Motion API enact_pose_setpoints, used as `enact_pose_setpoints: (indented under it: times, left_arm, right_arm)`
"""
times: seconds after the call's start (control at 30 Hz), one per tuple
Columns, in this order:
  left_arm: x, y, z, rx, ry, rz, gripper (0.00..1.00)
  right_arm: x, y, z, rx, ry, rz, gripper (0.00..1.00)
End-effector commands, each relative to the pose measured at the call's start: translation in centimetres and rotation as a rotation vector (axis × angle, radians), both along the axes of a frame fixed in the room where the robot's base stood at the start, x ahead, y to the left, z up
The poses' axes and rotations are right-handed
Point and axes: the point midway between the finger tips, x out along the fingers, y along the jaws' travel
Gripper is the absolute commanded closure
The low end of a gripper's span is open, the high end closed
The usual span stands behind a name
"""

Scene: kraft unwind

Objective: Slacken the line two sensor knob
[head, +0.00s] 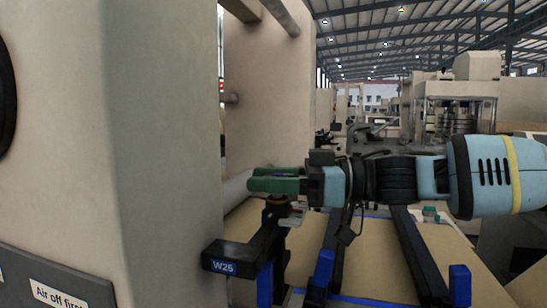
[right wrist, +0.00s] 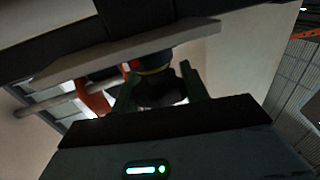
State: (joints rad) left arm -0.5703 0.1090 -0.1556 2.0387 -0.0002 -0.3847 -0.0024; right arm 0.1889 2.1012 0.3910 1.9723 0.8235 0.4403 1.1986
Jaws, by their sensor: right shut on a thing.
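My right gripper (head: 264,184) reaches in from the right in the head view, with its green fingers level beside the machine's beige side. Just under the fingers, a dark knob with a yellow band (head: 277,199) sits on top of a black bracket (head: 262,243) labelled W25. In the right wrist view the two green fingers of my right gripper (right wrist: 158,82) stand on either side of the dark knob (right wrist: 157,90), shut on it. The fingers hide part of the knob in the head view. My left gripper is not in view.
A large beige machine wall (head: 150,150) stands close on the left, with an "Air off first" sign (head: 58,297) low on it. Brown kraft web (head: 420,250) runs below, crossed by dark bars with blue ends (head: 460,283). More machines stand behind at the right.

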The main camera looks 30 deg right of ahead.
Motion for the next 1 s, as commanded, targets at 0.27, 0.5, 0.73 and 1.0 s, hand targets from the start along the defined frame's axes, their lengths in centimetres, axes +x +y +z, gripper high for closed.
enact_pose_setpoints:
  times: [0.27,0.5,0.73,1.0]
  left_arm:
    - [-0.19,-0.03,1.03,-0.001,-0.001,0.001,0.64]
    - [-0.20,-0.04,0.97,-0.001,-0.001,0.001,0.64]
    - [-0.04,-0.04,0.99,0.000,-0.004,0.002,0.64]
    - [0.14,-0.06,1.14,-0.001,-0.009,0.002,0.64]
  right_arm:
    - [-0.10,0.07,-0.17,-0.003,0.003,0.140,0.78]
    - [-0.20,0.09,-0.35,-0.004,0.003,0.171,0.78]
    - [-0.21,0.11,-0.44,-0.005,0.005,0.171,0.51]
    - [-0.20,0.10,-0.24,-0.003,0.003,0.169,0.33]
